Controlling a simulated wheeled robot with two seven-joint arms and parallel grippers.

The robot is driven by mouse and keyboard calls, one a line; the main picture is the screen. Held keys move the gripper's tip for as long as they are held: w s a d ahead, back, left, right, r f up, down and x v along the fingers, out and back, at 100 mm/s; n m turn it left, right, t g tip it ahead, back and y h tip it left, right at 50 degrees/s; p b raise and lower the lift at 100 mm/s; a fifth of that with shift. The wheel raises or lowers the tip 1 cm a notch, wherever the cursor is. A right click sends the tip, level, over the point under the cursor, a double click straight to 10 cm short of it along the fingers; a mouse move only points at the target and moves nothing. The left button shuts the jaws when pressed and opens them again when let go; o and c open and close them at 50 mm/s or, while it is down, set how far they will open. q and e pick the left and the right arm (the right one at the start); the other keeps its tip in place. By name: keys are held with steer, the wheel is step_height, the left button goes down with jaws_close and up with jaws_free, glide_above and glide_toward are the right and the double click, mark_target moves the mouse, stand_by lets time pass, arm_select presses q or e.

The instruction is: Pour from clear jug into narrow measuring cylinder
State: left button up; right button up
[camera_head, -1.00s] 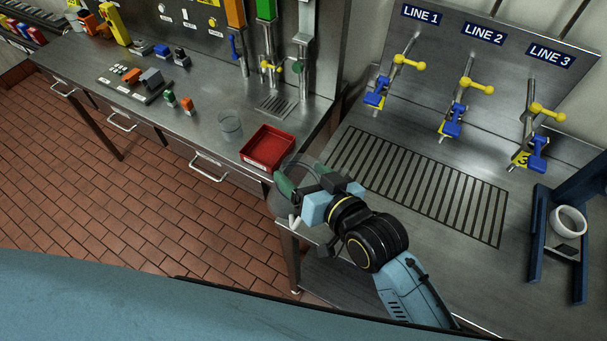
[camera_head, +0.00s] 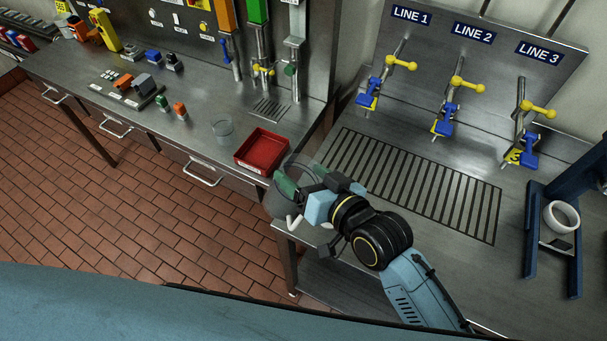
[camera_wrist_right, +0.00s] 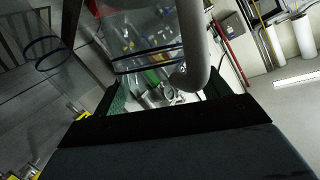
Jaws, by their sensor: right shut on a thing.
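My right gripper (camera_head: 302,192) is shut on a clear jug (camera_head: 284,204) near the front left corner of the right-hand bench. The transparent jug is partly hidden by the green-padded fingers, and its pale handle (camera_head: 293,222) sticks out below. In the right wrist view the gripper (camera_wrist_right: 170,92) has the clear jug (camera_wrist_right: 130,45), with dark blue bands and a curved pale handle (camera_wrist_right: 196,45), between its fingers. A second clear shape with a blue ring (camera_wrist_right: 48,55) shows at left; I cannot tell whether it is the narrow measuring cylinder. My left gripper is out of view.
A slotted drain (camera_head: 415,185) and several valves (camera_head: 452,105) stand to the right. A blue frame (camera_head: 533,235) stands at far right.

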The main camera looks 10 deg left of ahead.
steer(key=shift+w+d+r+m+y, duration=0.15)
steer(key=shift+w+d+m+y, duration=0.1)
steer(key=shift+d+m, duration=0.15)
steer(key=shift+w+d+r+m+y, duration=0.15)
steer(key=shift+w+d+r+m, duration=0.1)
steer(key=shift+d, duration=0.25)
steer(key=shift+w+d+r+m+y, duration=0.1)
steer(key=shift+w+d+m+y, duration=0.1)
steer(key=shift+d+m, duration=0.2)
stand_by(1.3)
steer(key=shift+w+d+r+m+b, duration=0.15)
steer(key=shift+d+m+b, duration=0.15)
steer(key=shift+b, duration=0.3)
stand_by(0.4)
steer(key=shift+w+d+r+m+t+y+b, duration=0.15)
steer(key=shift+m+y+b, duration=0.25)
steer(key=shift+b, duration=0.5)
steer(key=shift+d+r+m+t+y+b, duration=0.1)
steer(key=shift+d+r+m+y+b, duration=0.1)
steer(key=shift+m+b, duration=0.55)
steer(key=shift+w+d+r+m+t+y+b, duration=0.15)
steer(key=shift+m+y+b, duration=0.2)
steer(key=shift+b, duration=0.65)
stand_by(1.8)
